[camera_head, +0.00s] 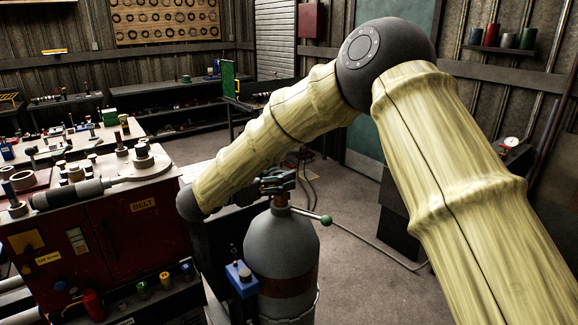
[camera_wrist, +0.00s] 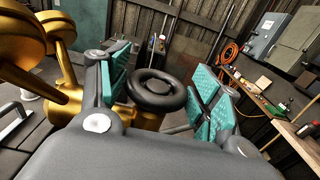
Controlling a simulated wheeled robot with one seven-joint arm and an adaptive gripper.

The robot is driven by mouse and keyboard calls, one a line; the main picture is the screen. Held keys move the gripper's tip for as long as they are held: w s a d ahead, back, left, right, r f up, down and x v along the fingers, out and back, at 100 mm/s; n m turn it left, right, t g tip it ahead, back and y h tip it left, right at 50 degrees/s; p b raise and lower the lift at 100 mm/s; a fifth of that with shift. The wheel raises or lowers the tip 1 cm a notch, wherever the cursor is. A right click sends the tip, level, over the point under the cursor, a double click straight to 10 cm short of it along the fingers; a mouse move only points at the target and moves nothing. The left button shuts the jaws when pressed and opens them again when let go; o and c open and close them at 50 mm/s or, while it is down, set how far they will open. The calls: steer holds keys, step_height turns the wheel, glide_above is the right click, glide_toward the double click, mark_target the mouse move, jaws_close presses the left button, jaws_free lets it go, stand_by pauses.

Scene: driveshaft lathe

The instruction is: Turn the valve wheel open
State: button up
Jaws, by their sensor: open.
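A black ring-shaped valve wheel (camera_wrist: 157,90) shows in the middle of the wrist view, beside thick brass-coloured fittings (camera_wrist: 62,85). My gripper (camera_wrist: 167,82) is open, with one teal padded finger on each side of the wheel. A gap shows between the wheel and the right finger; the left finger is close to the wheel's left edge, and I cannot tell whether they touch. The gripper is empty. In the head view, the wheel cannot be made out; small dark parts (camera_head: 276,181) sit at the top of a grey cylinder (camera_head: 281,250), partly too small to tell.
A rod with a green ball end (camera_head: 326,220) sticks out right of the cylinder. A red cabinet (camera_head: 110,235) with tools on top stands left. My arm crosses the head view. A shelf (camera_wrist: 262,108) runs along the wall in the wrist view.

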steer(key=shift+p+x, duration=0.65)
steer(key=shift+x, duration=1.25)
steer(key=c, duration=0.8)
